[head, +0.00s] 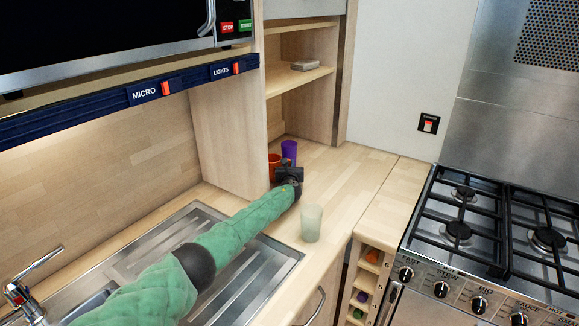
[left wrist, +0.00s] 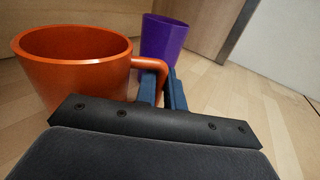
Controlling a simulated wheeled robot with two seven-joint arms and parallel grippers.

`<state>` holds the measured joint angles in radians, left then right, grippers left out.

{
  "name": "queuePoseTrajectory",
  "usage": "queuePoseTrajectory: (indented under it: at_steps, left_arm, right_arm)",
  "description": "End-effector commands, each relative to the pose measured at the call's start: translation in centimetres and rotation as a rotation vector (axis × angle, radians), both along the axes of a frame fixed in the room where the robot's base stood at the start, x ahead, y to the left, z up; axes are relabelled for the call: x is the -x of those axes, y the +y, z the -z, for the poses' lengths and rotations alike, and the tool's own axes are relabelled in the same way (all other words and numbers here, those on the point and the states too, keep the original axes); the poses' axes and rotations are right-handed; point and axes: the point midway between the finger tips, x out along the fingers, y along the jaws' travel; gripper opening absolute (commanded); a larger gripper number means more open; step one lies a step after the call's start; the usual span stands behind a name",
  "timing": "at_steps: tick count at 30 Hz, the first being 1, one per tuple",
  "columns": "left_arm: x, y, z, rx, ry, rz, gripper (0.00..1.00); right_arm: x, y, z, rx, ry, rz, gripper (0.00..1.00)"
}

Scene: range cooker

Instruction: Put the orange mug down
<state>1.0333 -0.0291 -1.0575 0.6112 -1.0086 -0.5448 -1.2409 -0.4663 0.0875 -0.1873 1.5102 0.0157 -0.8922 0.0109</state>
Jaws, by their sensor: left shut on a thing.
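The orange mug (head: 273,163) is at the far end of the wooden counter, by the open shelf unit. My left gripper (head: 285,173) reaches it from the sink side and partly hides it in the head view. In the left wrist view the mug (left wrist: 75,65) is upright, with its handle to the right. The fingers of my left gripper (left wrist: 162,92) are shut on that handle. I cannot tell whether the mug's base touches the counter. My right gripper is not in view.
A purple cup (head: 289,150) stands just behind the mug, also in the left wrist view (left wrist: 162,38). A frosted glass (head: 311,223) stands nearer on the counter (head: 345,185). The sink drainer (head: 240,265) lies under my arm. The gas hob (head: 500,225) is at right.

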Motion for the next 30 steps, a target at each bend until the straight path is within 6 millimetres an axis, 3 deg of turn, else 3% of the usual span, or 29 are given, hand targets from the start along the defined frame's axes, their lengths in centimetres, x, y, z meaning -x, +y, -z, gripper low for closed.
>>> queuePoseTrajectory:
  at_steps: [1, 2, 5, 17, 30]
  left_arm:
    - [0.0, 0.0, 0.1, 0.0, -0.001, 0.0, 0.0]
    - [0.0, 0.0, 0.1, 0.0, 0.0, 0.0, 0.14]
    - [0.0, 0.0, 0.1, 0.0, 0.0, 0.0, 0.32]
    - [0.4, 0.0, 0.0, 0.001, 0.0, 0.001, 0.32]
    - [4.9, 0.2, 0.1, 0.001, 0.0, 0.001, 0.32]
  right_arm:
    - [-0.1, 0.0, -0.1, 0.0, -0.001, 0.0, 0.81]
    - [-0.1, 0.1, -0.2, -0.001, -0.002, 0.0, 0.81]
    - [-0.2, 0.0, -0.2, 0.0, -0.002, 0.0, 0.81]
    - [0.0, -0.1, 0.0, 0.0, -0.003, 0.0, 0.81]
    - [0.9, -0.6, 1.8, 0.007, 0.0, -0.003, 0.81]
